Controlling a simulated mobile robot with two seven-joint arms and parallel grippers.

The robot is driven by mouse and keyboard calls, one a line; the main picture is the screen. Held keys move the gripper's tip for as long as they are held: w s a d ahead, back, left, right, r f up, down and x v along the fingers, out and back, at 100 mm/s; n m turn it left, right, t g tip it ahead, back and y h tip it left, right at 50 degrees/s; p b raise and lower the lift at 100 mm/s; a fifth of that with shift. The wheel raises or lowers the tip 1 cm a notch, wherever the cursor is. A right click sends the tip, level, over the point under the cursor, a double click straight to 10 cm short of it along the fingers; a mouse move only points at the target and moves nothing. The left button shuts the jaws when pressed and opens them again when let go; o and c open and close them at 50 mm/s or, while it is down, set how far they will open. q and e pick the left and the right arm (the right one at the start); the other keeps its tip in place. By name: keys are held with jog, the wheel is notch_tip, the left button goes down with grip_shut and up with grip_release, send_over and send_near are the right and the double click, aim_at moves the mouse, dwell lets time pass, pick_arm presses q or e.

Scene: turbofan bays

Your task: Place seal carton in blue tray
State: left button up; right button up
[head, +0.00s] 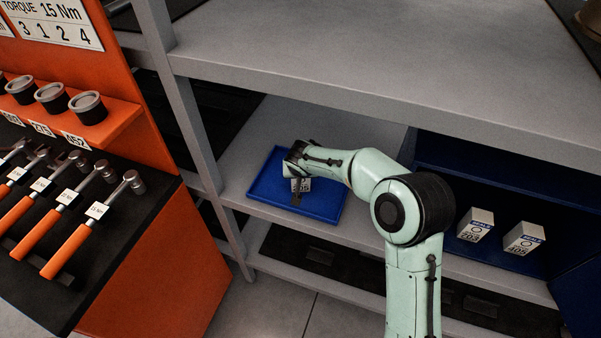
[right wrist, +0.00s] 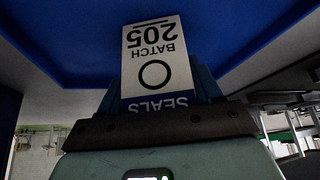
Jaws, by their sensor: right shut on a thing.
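The seal carton (head: 301,186) is white with a dark label and is in my right gripper (head: 298,192), over the blue tray (head: 322,207) on the middle shelf. In the right wrist view the carton (right wrist: 154,62) shows its label upside down, reading SEALS, BATCH 205. My right gripper (right wrist: 158,98) is shut on it, with a finger at each side. The blue tray (right wrist: 82,42) fills the background there. I cannot tell whether the carton touches the tray floor. My left gripper is not in view.
Two similar cartons, one marked 203 (head: 475,226) and one marked 405 (head: 523,239), stand in a blue bin (head: 455,178) to the right. The upper shelf (head: 370,50) overhangs the tray. An orange tool rack (head: 150,250) stands at left.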

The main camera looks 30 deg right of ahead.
jog(key=shift+f, duration=0.1)
jog(key=o, duration=1.1)
jog(key=v, duration=1.2)
jog(key=shift+r, duration=0.25)
jog(key=shift+f, duration=0.1)
